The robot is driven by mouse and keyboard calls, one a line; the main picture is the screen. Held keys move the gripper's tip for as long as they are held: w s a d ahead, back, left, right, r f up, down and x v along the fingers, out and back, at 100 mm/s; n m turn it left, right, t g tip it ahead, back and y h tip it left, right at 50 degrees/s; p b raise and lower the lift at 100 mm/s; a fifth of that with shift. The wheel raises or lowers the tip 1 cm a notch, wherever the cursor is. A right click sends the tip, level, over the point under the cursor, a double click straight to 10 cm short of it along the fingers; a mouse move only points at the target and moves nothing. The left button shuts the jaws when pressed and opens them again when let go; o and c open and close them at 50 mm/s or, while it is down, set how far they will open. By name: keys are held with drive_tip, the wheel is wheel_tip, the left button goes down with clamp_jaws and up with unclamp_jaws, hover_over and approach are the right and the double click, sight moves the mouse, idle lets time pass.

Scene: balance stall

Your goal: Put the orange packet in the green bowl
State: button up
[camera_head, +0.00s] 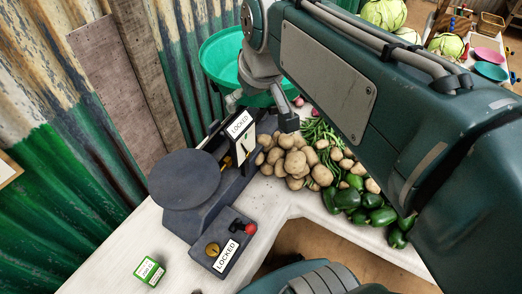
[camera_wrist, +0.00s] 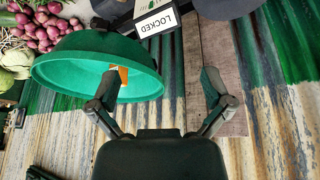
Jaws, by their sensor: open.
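The green bowl (camera_head: 222,58) is at the upper middle of the head view, partly hidden by my arm. In the wrist view the bowl (camera_wrist: 60,76) is tilted in the picture, its light green inside facing the camera. The orange packet (camera_wrist: 121,74) shows as a small orange patch against the bowl's inside, beside my left fingertip, which covers part of it. I cannot tell whether it touches the finger. My gripper (camera_wrist: 160,80) is open, its fingers wide apart with nothing between them. The packet is not visible in the head view.
A dark balance with a round plate (camera_head: 185,179) and LOCKED labels stands on the white table, near the bowl. Potatoes (camera_head: 295,160) and green peppers (camera_head: 365,205) lie beside it. A green-and-white box (camera_head: 150,270) is at the front left. A corrugated wall (camera_head: 60,190) stands behind.

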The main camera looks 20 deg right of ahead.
drive_tip(key=s+a+f+m, duration=0.1)
drive_tip(key=s+f, duration=0.7)
drive_tip(key=s, duration=0.1)
drive_tip(key=shift+s+a+t, duration=0.25)
drive_tip(key=shift+s+t, duration=0.15)
drive_tip(key=shift+r, duration=0.1)
